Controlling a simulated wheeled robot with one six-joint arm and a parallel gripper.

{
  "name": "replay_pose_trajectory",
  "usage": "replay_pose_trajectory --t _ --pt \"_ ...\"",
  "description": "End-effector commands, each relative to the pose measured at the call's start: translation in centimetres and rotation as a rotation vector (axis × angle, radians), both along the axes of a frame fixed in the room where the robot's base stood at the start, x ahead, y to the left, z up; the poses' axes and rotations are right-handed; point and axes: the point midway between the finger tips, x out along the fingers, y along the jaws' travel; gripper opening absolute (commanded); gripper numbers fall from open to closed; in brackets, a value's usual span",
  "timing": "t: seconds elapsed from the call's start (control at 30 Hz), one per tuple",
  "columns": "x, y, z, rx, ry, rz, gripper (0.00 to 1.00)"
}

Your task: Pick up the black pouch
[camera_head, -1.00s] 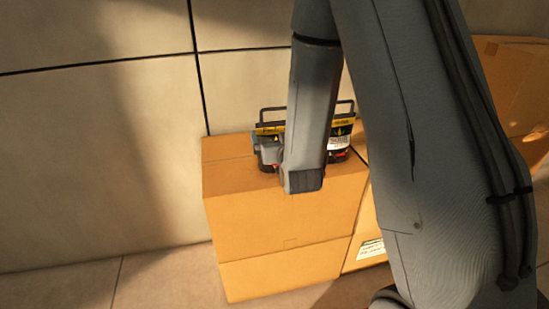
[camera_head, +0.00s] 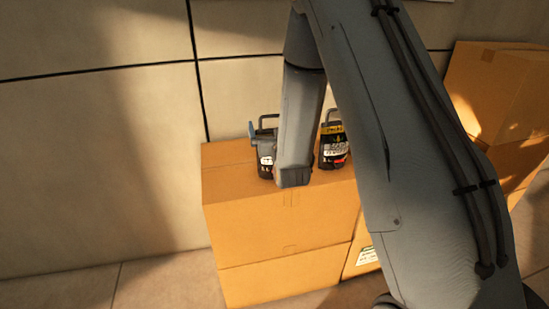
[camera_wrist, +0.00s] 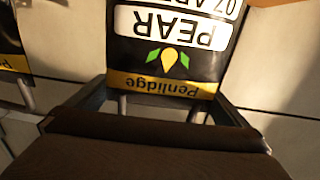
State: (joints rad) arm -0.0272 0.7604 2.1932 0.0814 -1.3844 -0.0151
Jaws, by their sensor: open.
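Two black pouches with yellow bands and white labels stand on a cardboard box (camera_head: 262,222). The left pouch (camera_head: 265,165) is partly covered by my arm. The right pouch (camera_head: 334,150) shows more fully. Another black pouch (camera_wrist: 10,45) shows at the left edge. My gripper (camera_wrist: 160,92) is open, its fingers to either side of the PEAR pouch's band end. I cannot tell whether they touch it. In the head view my wrist hides most of the gripper.
Grey wire loops rise behind both pouches. A tiled wall (camera_head: 100,150) stands close behind the box. Another cardboard box (camera_head: 500,90) stands at the right. A labelled carton (camera_head: 362,256) sits beside the front box. Bare floor (camera_head: 165,288) shows at the lower left.

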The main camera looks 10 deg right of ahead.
Motion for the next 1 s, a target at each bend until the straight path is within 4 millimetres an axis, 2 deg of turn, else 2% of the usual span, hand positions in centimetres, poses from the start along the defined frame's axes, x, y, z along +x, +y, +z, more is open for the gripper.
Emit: replay_pose_trajectory --t 0.27,0.7,1.0 --pt "0.33 -0.02 -0.04 0.0 0.001 0.0 1.0" --pt "0.3 -0.01 -0.03 0.0 0.001 0.0 0.26" --pt "0.39 0.0 0.42 0.0 -0.005 0.0 0.25"
